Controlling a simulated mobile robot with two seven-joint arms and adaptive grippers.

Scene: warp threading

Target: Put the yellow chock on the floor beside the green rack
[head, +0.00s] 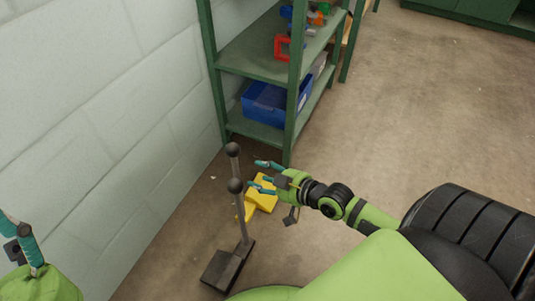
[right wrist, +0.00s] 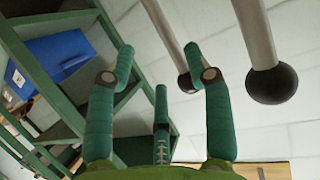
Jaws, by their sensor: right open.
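The yellow chock (head: 262,197) shows in the head view, low by the floor at the near foot of the green rack (head: 292,115). It is partly hidden by my right gripper and a lever post. My right gripper (head: 257,176) is open, with its teal fingers pointing left, above or just beside the chock in the picture. In the right wrist view the fingers (right wrist: 160,52) are spread with nothing between them, and the chock does not show. My left gripper (head: 21,243) is only partly visible at the left edge; its opening is unclear.
Two ball-topped levers (head: 235,187) rise from a dark base (head: 228,265) left of my right gripper. A blue bin (head: 270,103) sits on the rack's low shelf. A pale block wall (head: 90,120) stands at left. The floor (head: 420,110) at right is clear.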

